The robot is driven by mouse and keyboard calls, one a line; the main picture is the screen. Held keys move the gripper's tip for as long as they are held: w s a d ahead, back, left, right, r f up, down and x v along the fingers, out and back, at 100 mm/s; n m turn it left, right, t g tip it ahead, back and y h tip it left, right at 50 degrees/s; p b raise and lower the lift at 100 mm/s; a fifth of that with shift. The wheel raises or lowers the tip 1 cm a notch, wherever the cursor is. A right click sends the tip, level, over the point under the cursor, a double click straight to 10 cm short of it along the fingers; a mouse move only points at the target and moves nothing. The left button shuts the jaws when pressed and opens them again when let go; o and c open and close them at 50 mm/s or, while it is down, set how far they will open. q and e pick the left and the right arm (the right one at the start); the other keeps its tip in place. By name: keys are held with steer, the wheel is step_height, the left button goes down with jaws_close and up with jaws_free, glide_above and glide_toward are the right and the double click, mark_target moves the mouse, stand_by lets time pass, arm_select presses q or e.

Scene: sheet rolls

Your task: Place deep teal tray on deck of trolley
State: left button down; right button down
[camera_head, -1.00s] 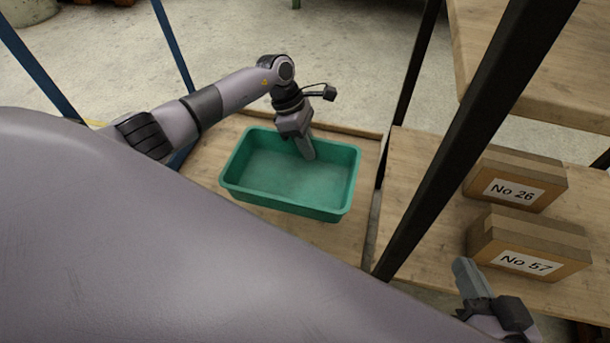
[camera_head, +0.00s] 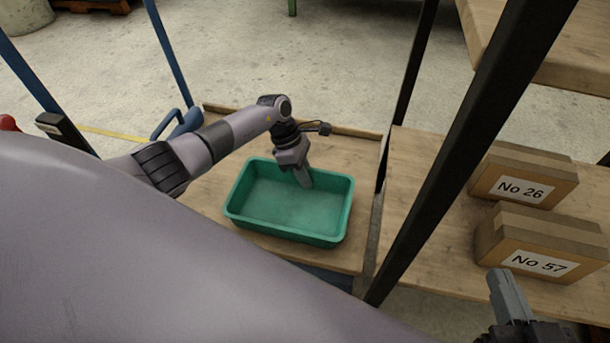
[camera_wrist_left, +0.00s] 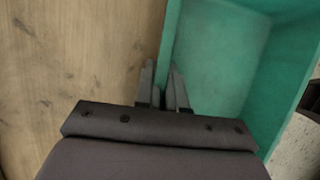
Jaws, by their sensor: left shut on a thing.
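The deep teal tray (camera_head: 288,227) is empty and upright over the wooden deck of the trolley (camera_head: 345,151), within its edges in the head view. Whether it rests on the deck or hangs just above it, I cannot tell. My left gripper (camera_head: 304,181) is shut on the tray's far wall. In the left wrist view, the fingers (camera_wrist_left: 165,88) straddle the tray's rim, with the tray (camera_wrist_left: 225,55) to the right and bare wood (camera_wrist_left: 80,60) to the left. My right gripper (camera_head: 508,296) is at the lower right, away from the tray; its opening is unclear.
A wooden shelf (camera_head: 418,218) with dark uprights (camera_head: 455,150) stands right of the deck. It carries cartons marked No 26 (camera_head: 524,177) and No 57 (camera_head: 541,243). Blue trolley posts (camera_head: 172,55) rise at the left. Concrete floor (camera_head: 290,60) is open behind.

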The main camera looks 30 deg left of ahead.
arm_select(q)
steer(key=shift+f, duration=0.1)
steer(key=c, duration=1.2)
jaws_free()
